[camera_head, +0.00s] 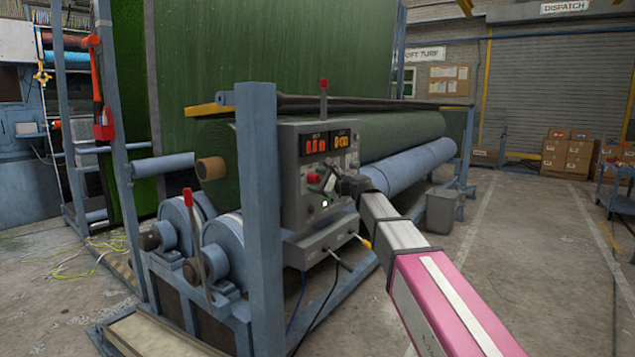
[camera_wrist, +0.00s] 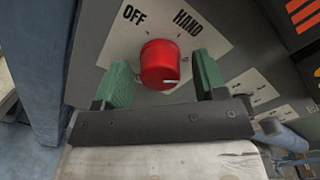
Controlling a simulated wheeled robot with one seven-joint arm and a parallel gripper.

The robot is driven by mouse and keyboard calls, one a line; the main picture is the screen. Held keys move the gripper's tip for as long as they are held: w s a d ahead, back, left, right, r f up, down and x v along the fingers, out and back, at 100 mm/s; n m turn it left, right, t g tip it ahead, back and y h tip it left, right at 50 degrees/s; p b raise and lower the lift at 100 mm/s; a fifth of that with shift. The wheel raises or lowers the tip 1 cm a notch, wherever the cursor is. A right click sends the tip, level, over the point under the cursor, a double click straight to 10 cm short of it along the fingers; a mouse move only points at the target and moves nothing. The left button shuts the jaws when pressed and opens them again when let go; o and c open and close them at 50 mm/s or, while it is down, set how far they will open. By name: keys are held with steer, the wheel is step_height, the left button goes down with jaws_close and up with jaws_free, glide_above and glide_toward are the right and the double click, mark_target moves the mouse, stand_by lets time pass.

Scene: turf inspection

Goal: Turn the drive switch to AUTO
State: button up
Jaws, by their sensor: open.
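The drive switch is a red round knob (camera_wrist: 160,64) on a pale plate (camera_wrist: 125,42), with OFF at its upper left and HAND at its upper right. No AUTO label shows; the lower plate is partly hidden by my gripper. A white mark on the knob points to the lower right in the wrist view. My gripper (camera_wrist: 162,70) is open, with one green finger on each side of the knob and gaps between. In the head view the knob (camera_head: 314,178) shows on the grey control panel (camera_head: 293,205), with my gripper (camera_head: 332,183) at its right.
Orange-red displays (camera_head: 316,143) and smaller controls sit close around the switch. A blue post (camera_head: 262,220) stands just left of the panel. A red-topped lever (camera_head: 323,98) rises above it. Green turf rolls (camera_head: 400,132) lie behind.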

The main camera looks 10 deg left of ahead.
steer(key=v, duration=1)
steer(key=shift+s+d, duration=0.2)
steer(key=shift+d, duration=0.15)
steer(key=shift+f, duration=0.15)
steer(key=s+d+f+n+g+h, duration=0.1)
steer(key=s+d+f+n+h, duration=0.3)
steer(key=f, duration=0.6)
steer(key=d+f+n+g+h, duration=0.1)
steer(key=d+f+h, duration=0.1)
steer(key=d+f, duration=0.65)
steer(key=s+d+f+n+g+h, duration=0.1)
steer(key=s+d+f+n+h, duration=0.2)
steer(key=f, duration=0.9)
steer(key=s+d+f+n+g+h, duration=0.2)
steer(key=s+d+f+h, duration=0.1)
steer(key=s+d+f, duration=0.3)
steer(key=s+d+f+n+g+h, duration=0.1)
steer(key=s+d+f+n+h, duration=0.2)
steer(key=s+d+f, duration=0.4)
steer(key=d+f+h, duration=0.1)
steer(key=d+f, duration=0.2)
steer(key=d, duration=0.3)
steer(key=shift+s+f+g+h, duration=0.2)
steer(key=shift+s+g+h, duration=0.1)
steer(key=shift+g, duration=0.1)
